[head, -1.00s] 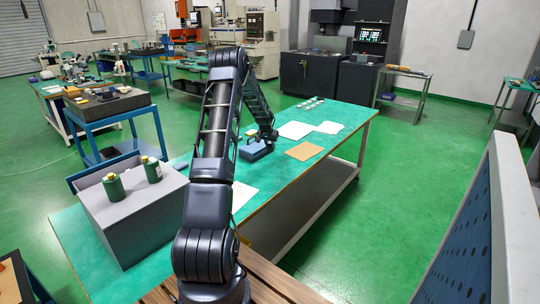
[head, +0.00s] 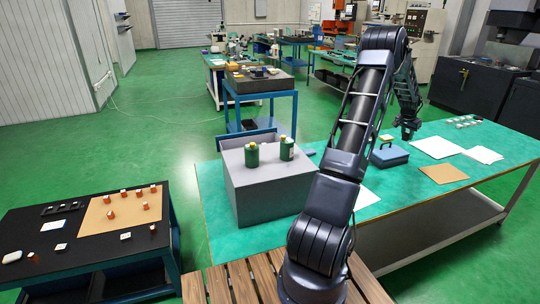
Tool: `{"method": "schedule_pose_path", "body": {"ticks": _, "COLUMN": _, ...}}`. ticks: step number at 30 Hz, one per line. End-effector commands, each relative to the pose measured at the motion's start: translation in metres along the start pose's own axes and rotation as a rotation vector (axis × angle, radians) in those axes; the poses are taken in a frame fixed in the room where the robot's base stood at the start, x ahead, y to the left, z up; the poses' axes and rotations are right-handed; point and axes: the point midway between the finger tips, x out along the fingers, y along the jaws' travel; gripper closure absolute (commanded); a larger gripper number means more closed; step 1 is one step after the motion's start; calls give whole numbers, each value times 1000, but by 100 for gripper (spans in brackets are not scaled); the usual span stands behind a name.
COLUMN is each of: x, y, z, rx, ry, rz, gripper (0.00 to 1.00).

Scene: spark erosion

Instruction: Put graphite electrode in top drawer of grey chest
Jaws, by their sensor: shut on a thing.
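My gripper (head: 407,132) is shut, up at the far side of the green table, just right of and above the blue case. A small dark thing at its jaws fits the graphite electrode, but it barely stands apart from the dark fingers. The grey chest (head: 265,198) stands on the table's left part, well to the left of my gripper. Its near side and top show plain grey. A blue panel (head: 246,138) stands out behind its far top edge; it may be a drawer front, but the drawer's inside is hidden.
Two green canisters (head: 287,149) stand on the chest. A blue case (head: 389,155), white sheets (head: 437,147) and a brown sheet (head: 443,174) lie on the green table (head: 400,190). A black table (head: 90,250) with small orange parts is at left. Green floor lies between.

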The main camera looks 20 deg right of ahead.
Motion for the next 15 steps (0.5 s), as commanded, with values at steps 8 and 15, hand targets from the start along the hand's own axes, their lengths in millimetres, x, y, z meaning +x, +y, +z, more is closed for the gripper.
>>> {"method": "schedule_pose_path", "body": {"ticks": 8, "x": -27, "y": -88, "z": 33, "rx": -58, "ry": -4, "rz": -16, "gripper": 96}}
{"method": "schedule_pose_path", "body": {"ticks": 15, "x": -54, "y": -161, "z": 69, "rx": -105, "ry": -6, "rz": -31, "gripper": 96}}
